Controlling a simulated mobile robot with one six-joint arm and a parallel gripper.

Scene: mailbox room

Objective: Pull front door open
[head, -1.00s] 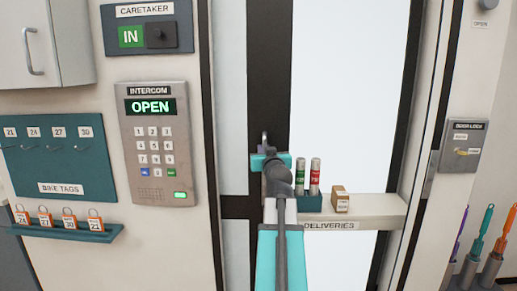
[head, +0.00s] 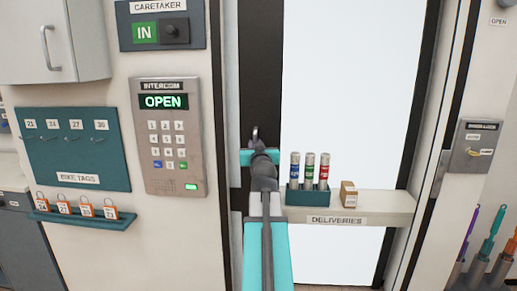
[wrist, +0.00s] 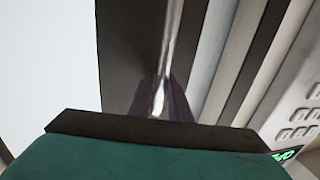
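The front door has a dark stile (head: 260,75) beside a large pale pane (head: 345,90). A metal handle (head: 256,133) shows on the stile, just above my gripper (head: 257,155) in the head view. In the wrist view the handle is a shiny upright bar (wrist: 172,50) that runs down to the dark front edge of my gripper, against the dark stile (wrist: 125,60). My gripper is right at the handle.
Left of the door is the intercom (head: 168,135), reading OPEN. A deliveries shelf (head: 385,208) with tubes in a teal holder (head: 308,197) and a small box (head: 348,194) is just right of my arm. The door lock plate (head: 475,145) is at the right.

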